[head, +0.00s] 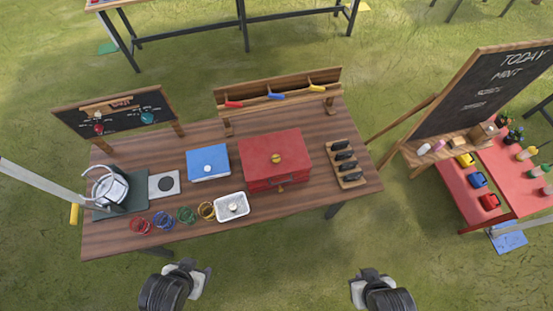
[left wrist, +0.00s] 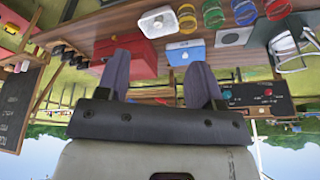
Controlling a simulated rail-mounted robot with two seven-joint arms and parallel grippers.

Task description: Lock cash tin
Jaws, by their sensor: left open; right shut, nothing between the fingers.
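A red metal box (head: 275,160), which looks like the cash tin, sits right of centre on the wooden table. Its lid looks closed, with a round brass-coloured piece (head: 277,158) on top and a small dark fitting on its front. The red box also shows in the left wrist view (left wrist: 124,50). A smaller blue box (head: 208,161) with a pale round knob stands to its left. My left gripper (head: 190,276) is open and empty in front of the table. My right gripper (head: 372,284) is shut and empty, further right. Both are clear of the tin. No key is clearly visible.
Grass in front is clear.

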